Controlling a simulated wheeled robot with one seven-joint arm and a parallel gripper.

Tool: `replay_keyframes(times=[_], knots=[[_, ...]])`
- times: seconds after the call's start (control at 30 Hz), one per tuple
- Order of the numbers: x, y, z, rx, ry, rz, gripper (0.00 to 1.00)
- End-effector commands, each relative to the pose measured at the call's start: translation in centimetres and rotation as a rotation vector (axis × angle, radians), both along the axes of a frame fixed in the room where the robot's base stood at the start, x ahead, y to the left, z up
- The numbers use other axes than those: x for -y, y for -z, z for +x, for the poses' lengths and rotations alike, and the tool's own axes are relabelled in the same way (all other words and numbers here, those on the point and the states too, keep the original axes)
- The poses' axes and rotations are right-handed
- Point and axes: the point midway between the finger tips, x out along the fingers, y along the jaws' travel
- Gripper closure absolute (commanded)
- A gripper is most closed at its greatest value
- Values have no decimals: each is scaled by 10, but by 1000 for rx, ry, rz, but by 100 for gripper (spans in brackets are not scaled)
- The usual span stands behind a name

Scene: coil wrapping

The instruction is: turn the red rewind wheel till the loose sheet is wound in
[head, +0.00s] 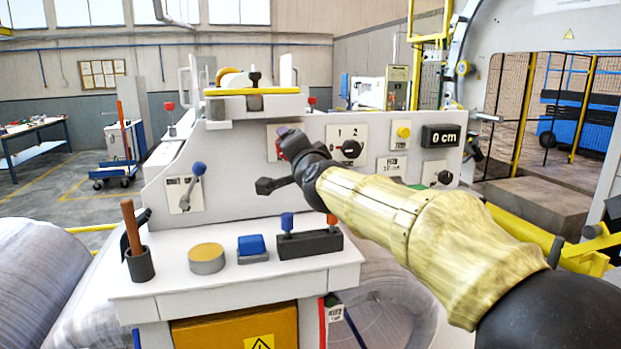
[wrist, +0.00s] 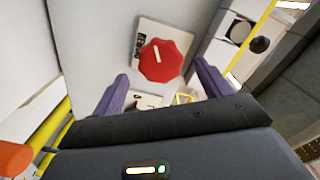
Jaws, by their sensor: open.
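The red rewind wheel (wrist: 165,60) is a faceted knob with a white mark, on a pale square plate on the machine's panel. In the wrist view it shows ahead of and between the two purple fingers of my gripper (wrist: 161,70), which are spread apart with nothing between them. In the head view my gripper (head: 284,132) is in front of the panel and hides most of the wheel (head: 272,145). Whether the fingers reach around the wheel's rim is not clear. I cannot make out a loose sheet.
Right of the wheel are a 1-2 selector (head: 351,149), a yellow button (head: 403,132) and a display (head: 441,136) reading 0 cm. A blue-knobbed lever (head: 198,170) is at left. The shelf below holds a cup (head: 140,265), a round tin (head: 206,259) and a blue block (head: 251,244).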

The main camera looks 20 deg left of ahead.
Motion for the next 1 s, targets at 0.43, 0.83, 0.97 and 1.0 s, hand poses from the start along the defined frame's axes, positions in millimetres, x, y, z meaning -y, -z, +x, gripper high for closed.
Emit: replay_keyframes(times=[0.43, 0.83, 0.97, 1.0], knots=[[40, 2, -66, 1, 0, -1, 22], [62, 2, -103, -3, -2, -2, 22], [62, 1, -103, -3, -2, -2, 22], [62, 1, -103, -3, -2, -2, 22]])
